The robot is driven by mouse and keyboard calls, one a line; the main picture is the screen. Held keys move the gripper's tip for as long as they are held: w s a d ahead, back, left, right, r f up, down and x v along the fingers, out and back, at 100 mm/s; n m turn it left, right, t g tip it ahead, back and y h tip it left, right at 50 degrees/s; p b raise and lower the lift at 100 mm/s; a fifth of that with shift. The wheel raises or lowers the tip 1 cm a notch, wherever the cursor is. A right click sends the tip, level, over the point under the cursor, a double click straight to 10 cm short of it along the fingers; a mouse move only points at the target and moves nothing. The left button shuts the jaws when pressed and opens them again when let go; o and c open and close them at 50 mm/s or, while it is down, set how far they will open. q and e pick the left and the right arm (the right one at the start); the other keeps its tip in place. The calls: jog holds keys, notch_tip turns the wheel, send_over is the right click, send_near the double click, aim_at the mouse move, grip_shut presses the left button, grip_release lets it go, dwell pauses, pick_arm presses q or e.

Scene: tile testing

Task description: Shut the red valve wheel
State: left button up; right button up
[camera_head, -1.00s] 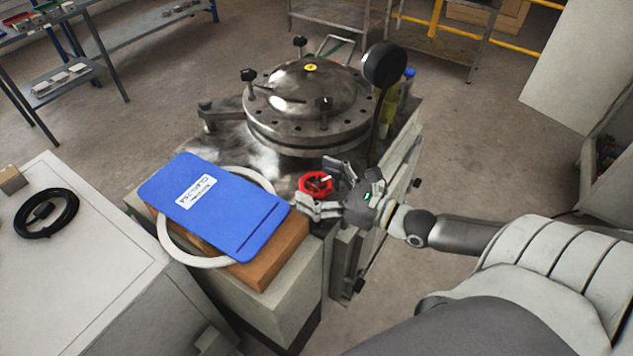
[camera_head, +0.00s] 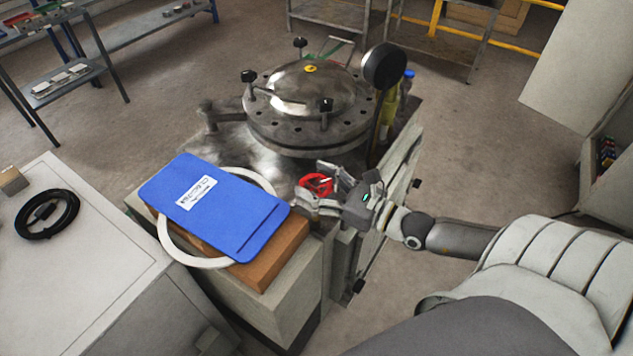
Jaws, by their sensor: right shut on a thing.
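The red valve wheel (camera_head: 316,184) is small and sits low at the front right of the round metal vessel (camera_head: 308,100). My right gripper (camera_head: 322,188) reaches in from the right and is shut on the wheel, with one finger on its near side and the other on its far side. The fingers hide part of the wheel's rim. My left gripper does not show.
A blue clipboard-like panel (camera_head: 212,205) lies on a brown block (camera_head: 285,252) and a white ring (camera_head: 172,238), left of the wheel. A dark round gauge (camera_head: 383,66) stands behind my gripper. A black cable coil (camera_head: 47,213) lies on the left cabinet.

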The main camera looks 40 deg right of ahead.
jog(key=shift+r+m+t+h+p, duration=0.15)
jog(key=shift+m+t+h+p, duration=0.15)
jog(key=shift+m+h+p, duration=0.6)
jog(key=shift+r+m+t+h+p, duration=0.15)
jog(key=shift+m+t+h+p, duration=0.25)
jog(key=shift+h+p, duration=0.85)
jog(key=m+h+p, duration=0.1)
jog(key=h+p, duration=0.1)
jog(key=m+h+p, duration=0.2)
jog(key=h, duration=0.1)
jog(key=shift+a+f+m+p, duration=0.1)
jog(key=shift+m+p, duration=0.2)
jog(key=m+h+p, duration=0.1)
jog(key=m+h, duration=0.1)
jog(key=h, duration=0.1)
jog(key=shift+f+g, duration=0.1)
jog(key=shift+g, duration=0.2)
jog(key=shift+f+m+g+h, duration=0.1)
jog(key=shift+m+g+h, duration=0.6)
jog(key=shift+h, duration=0.55)
jog(key=shift+m+g+h, duration=0.4)
jog(key=shift+m+h, duration=0.5)
jog(key=shift+h, duration=0.6)
jog(key=o, duration=1)
jog(key=v, duration=1.2)
